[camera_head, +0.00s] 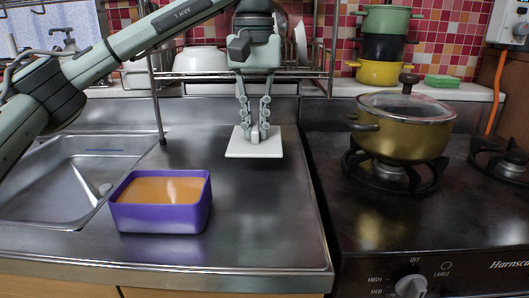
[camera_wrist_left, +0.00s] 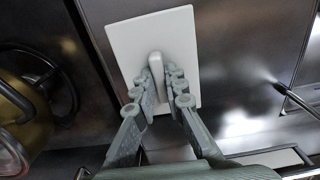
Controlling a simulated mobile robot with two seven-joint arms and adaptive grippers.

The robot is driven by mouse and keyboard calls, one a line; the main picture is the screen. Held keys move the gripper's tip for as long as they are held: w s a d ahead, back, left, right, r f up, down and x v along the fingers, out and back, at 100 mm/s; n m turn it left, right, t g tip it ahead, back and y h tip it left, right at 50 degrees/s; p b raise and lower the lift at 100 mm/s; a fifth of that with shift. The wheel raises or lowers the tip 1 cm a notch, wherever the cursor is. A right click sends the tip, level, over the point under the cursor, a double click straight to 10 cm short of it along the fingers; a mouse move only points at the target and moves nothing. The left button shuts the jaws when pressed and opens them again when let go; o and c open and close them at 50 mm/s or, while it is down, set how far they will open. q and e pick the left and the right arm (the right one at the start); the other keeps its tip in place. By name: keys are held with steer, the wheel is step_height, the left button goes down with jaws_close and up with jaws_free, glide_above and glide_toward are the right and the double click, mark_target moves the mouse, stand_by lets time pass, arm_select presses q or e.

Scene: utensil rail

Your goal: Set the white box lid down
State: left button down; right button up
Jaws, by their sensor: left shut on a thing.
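The white box lid (camera_head: 254,148) is a flat white plate with a small knob on top. My left gripper (camera_head: 255,135) points down and is shut on the lid's knob, which also shows in the left wrist view (camera_wrist_left: 155,62) between the fingers. The lid looks level over the steel counter, to the right of and behind the purple box. I cannot tell whether it touches the counter or hangs a little above it. The purple box (camera_head: 162,219) stands uncovered at the front of the counter, with an orange inside showing. My right gripper is not in view.
A sink (camera_head: 75,180) lies to the left. A stove with a gold pot (camera_head: 402,130) stands to the right. A wire rack with a white bowl (camera_head: 200,60) is behind. The steel counter (camera_head: 265,215) in front of the lid is clear.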

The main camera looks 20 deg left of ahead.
mark_target(267, 147)
arm_select(q)
steer(key=shift+w+d+f, duration=0.55)
steer(key=shift+w+d, duration=0.05)
steer(key=shift+d, duration=0.2)
steer(key=shift+d+f, duration=0.1)
steer(key=shift+f, duration=2)
steer(key=shift+f, duration=0.15)
steer(key=c, duration=1.6)
jaws_free()
